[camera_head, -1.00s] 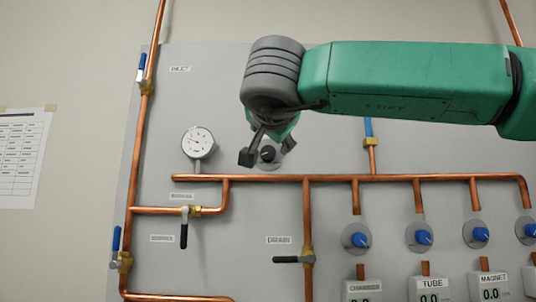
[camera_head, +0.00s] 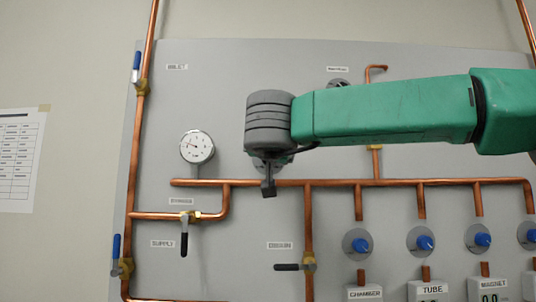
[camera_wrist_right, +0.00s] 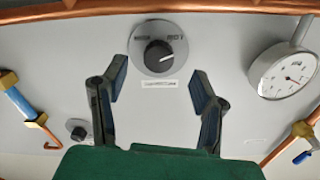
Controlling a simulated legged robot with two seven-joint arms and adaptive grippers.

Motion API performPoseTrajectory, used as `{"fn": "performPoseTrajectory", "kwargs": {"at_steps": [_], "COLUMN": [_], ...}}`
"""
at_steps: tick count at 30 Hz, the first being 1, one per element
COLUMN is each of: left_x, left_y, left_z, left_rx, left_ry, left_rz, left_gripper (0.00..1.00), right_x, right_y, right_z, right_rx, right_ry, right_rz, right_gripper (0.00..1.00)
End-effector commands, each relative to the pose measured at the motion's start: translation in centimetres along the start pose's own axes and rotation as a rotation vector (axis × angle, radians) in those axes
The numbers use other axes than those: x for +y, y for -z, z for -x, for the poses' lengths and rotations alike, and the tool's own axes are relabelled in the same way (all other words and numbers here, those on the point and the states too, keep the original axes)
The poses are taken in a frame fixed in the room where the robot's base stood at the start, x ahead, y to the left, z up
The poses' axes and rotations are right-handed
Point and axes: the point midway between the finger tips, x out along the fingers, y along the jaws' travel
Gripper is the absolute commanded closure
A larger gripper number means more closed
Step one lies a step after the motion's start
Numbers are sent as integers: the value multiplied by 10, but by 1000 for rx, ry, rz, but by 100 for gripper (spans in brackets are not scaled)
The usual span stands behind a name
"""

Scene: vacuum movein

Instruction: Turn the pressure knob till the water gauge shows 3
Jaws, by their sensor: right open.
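The pressure knob (camera_wrist_right: 158,54) is a black dial on a round grey plate. In the right wrist view it lies just beyond and between my right gripper's fingertips (camera_wrist_right: 160,80), apart from them. The fingers are spread open and empty. In the head view my right gripper (camera_head: 268,188) hangs in front of the knob and hides most of it. The white round water gauge (camera_head: 197,147) is left of the gripper. It also shows in the right wrist view (camera_wrist_right: 284,72); its needle is too small to read surely. My left gripper is not in view.
A copper pipe (camera_head: 330,182) runs across the panel just below the knob. A black supply lever (camera_head: 184,238) and a drain lever (camera_head: 286,267) sit lower down. Several blue knobs (camera_head: 360,245) are at the lower right. The panel around the gauge is clear.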

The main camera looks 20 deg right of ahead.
Motion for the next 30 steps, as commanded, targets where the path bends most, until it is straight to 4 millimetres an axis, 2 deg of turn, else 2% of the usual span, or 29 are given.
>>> {"fn": "performPoseTrajectory", "kwargs": {"at_steps": [3,9,14,21,22,24,26,30], "left_x": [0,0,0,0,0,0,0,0], "left_y": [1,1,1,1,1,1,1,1], "left_z": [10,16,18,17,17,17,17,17], "left_rx": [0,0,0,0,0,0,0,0], "left_ry": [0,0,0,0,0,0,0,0], "left_rz": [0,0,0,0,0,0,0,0], "left_gripper": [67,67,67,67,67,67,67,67], "right_x": [0,0,0,0,0,0,0,0], "right_y": [2,2,1,1,1,1,1,1], "right_z": [-23,-48,-55,-55,-55,-55,-55,-55], "right_rx": [-1,0,1,1,1,1,1,1], "right_ry": [-1,0,0,1,1,0,1,1], "right_rz": [-1,-2,-1,-1,-1,-1,-1,-2], "right_gripper": [45,45,45,45,53,77,95,95]}}
